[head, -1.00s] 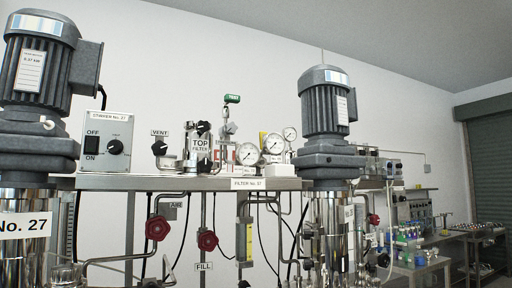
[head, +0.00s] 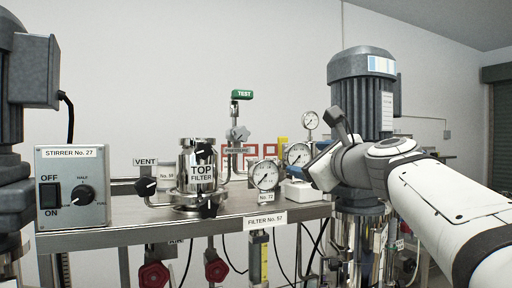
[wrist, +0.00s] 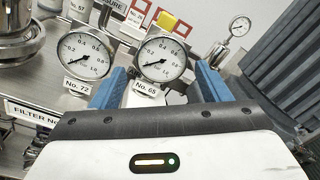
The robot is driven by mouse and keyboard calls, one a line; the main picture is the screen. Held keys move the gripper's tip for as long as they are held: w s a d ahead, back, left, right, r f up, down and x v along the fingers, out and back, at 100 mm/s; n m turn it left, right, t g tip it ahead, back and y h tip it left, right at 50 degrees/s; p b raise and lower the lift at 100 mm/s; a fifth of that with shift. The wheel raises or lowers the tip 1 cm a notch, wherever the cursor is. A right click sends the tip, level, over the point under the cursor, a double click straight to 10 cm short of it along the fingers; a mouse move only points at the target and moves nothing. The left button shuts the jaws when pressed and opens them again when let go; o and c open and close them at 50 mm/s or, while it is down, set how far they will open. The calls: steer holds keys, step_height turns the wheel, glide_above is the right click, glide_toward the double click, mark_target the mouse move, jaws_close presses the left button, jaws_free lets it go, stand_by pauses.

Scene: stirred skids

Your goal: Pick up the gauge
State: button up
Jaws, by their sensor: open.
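Several round white dial gauges are in view. The gauge tagged No. 72 (head: 265,175) stands at the shelf's front edge and shows at left in the wrist view (wrist: 84,55). The gauge tagged No. 65 (wrist: 160,58) is right of it, and in the head view (head: 298,154) it sits just left of my arm's end. A smaller gauge (head: 310,120) stands on a pipe behind. My gripper (wrist: 157,83) is open, its blue fingers apart and empty. In the wrist view the No. 65 gauge shows between and beyond the fingertips. Its base is partly hidden by my gripper.
The metal shelf (head: 110,230) carries the stirrer control box (head: 73,186) and the TOP FILTER vessel (head: 197,170). A green TEST valve (head: 242,95) rises behind. A large grey motor (head: 362,85) stands close behind my arm. Wall space above the shelf is free.

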mark_target(299, 156)
steer(key=shift+x, duration=0.8)
steer(key=shift+w+a+r+p, duration=0.2)
steer(key=shift+w+r+p, duration=0.05)
steer(key=shift+w+p, duration=0.2)
steer(key=shift+w+a, duration=0.1)
steer(key=shift+w, duration=0.25)
steer(key=p+x, duration=0.1)
steer(key=x, duration=0.1)
steer(key=p+x, duration=0.1)
steer(key=x, duration=0.1)
steer(key=shift+w+f, duration=0.1)
steer(key=shift+w, duration=0.25)
steer(key=c, duration=0.8)
